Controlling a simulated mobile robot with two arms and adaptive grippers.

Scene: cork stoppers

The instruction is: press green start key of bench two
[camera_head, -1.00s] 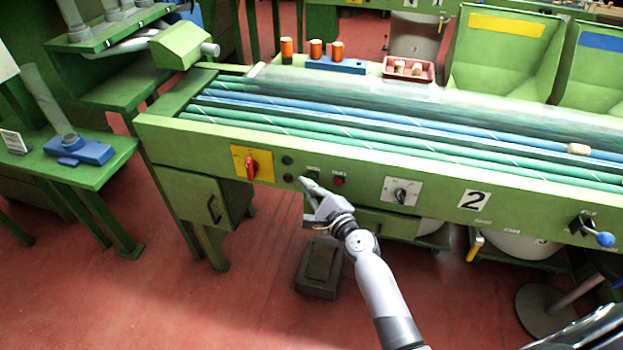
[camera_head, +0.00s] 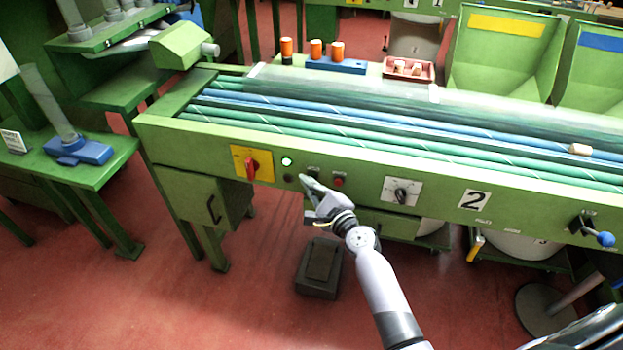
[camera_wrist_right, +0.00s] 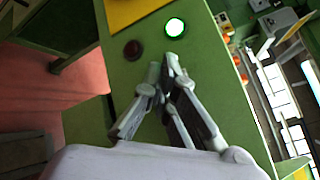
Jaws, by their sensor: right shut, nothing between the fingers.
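Bench two is the long green bench (camera_head: 440,190) with a black "2" on a white plate (camera_head: 474,200). On its front panel a round lamp (camera_head: 287,161) glows green-white; the lit lamp also shows in the right wrist view (camera_wrist_right: 174,27). A dark reddish round lamp (camera_head: 288,178) is below it, also in the wrist view (camera_wrist_right: 132,49). A red key (camera_head: 338,182) is to the right. My right gripper (camera_head: 304,180) is shut and empty, its fingertips at the panel between lamps and red key (camera_wrist_right: 165,66). The green start key is not visible; the fingertips may hide it. Contact cannot be told.
A red rotary switch on a yellow plate (camera_head: 252,164) is left of the lamps. A black knob (camera_head: 401,196) and a blue-ended lever (camera_head: 605,239) are further right. Striped rollers (camera_head: 330,118) with a cork (camera_head: 580,149) lie on top. A dark pedal box (camera_head: 319,268) stands below.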

